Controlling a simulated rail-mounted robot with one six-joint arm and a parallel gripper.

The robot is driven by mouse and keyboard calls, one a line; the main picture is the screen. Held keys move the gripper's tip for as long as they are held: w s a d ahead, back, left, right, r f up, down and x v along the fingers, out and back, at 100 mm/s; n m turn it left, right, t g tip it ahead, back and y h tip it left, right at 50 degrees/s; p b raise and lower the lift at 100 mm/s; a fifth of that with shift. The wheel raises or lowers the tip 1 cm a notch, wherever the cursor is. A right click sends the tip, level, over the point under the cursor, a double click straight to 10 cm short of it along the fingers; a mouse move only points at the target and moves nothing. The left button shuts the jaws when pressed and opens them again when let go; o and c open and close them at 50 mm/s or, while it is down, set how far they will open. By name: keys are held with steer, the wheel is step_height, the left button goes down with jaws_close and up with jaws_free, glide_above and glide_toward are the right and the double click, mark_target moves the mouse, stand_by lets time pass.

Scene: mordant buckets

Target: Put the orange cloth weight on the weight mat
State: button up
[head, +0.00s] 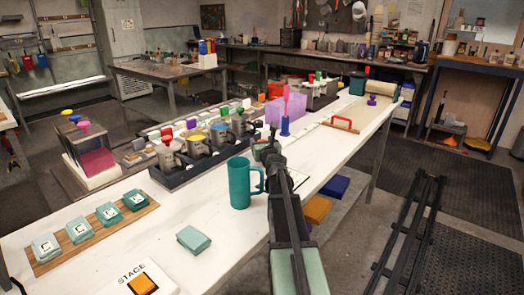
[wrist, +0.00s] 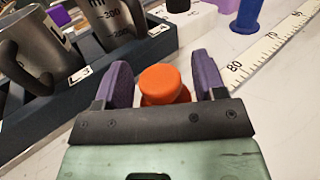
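The orange cloth weight (wrist: 163,82) stands on the white table in the wrist view, with a round knob on a wider base. My gripper (wrist: 161,74) has its two purple fingers spread on either side of it. A gap shows between each finger and the weight, and its lower part is hidden by the gripper body. In the head view my gripper (head: 264,148) is low over the table, right of the teal mug, and the orange weight is hidden there. I cannot clearly pick out the weight mat in either view.
A teal mug (head: 240,184) stands close left of my arm. A dark rack (wrist: 62,100) with steel jugs is left of the gripper. A blue weight (head: 285,126) and a measuring tape (wrist: 262,50) lie beyond. Bare table lies around the teal block (head: 194,239).

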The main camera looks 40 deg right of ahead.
jaws_close()
step_height(320, 180, up, 20)
steer(key=p, duration=2)
steer(key=shift+r, duration=0.2)
